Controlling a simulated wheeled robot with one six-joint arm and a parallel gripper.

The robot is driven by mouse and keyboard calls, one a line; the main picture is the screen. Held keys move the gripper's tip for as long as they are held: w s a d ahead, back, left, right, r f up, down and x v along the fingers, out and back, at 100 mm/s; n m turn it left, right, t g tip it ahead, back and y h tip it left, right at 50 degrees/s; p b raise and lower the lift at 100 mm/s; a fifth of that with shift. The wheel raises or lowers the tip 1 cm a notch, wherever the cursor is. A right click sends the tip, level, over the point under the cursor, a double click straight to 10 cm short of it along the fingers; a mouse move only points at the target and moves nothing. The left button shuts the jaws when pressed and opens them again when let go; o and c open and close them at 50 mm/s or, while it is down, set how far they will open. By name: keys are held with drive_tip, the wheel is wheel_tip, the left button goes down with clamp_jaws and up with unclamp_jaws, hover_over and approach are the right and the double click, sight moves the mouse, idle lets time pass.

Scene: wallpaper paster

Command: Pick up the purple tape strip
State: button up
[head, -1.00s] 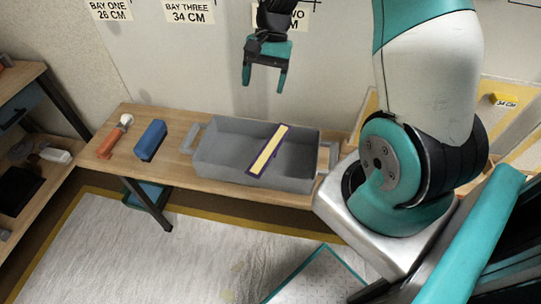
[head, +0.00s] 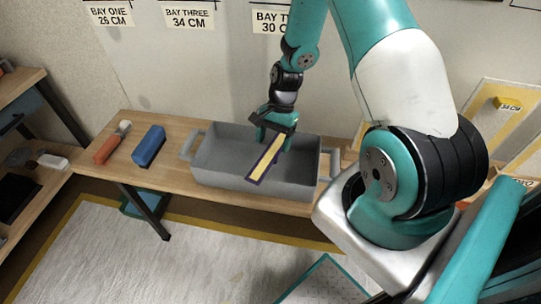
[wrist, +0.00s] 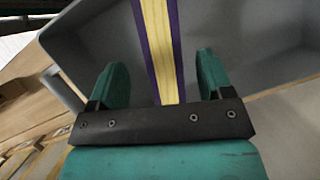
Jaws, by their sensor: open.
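The purple tape strip (head: 264,167) has a yellow middle and purple edges. It lies slantwise across the grey tray (head: 219,180), over its front rim. My gripper (head: 271,136) is at the strip's far end, above the tray, and partly hides that end. In the wrist view, my gripper (wrist: 158,80) is open, with one teal finger on each side of the strip (wrist: 163,50). The strip runs between the fingers, apart from both. I cannot tell the height between the fingertips and the strip.
The tray stands on a wooden bench (head: 180,178). A blue block (head: 148,146) and an orange-handled tool (head: 112,143) lie left of the tray. The wall with bay labels (head: 190,18) rises behind. A shelf unit (head: 35,125) stands at the far left.

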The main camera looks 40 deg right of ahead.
sight(270, 154)
drive_tip(key=x, duration=0.5)
drive_tip(key=shift+w, duration=0.1)
drive_tip(key=c, duration=1)
drive_tip(key=shift+d+r, duration=0.1)
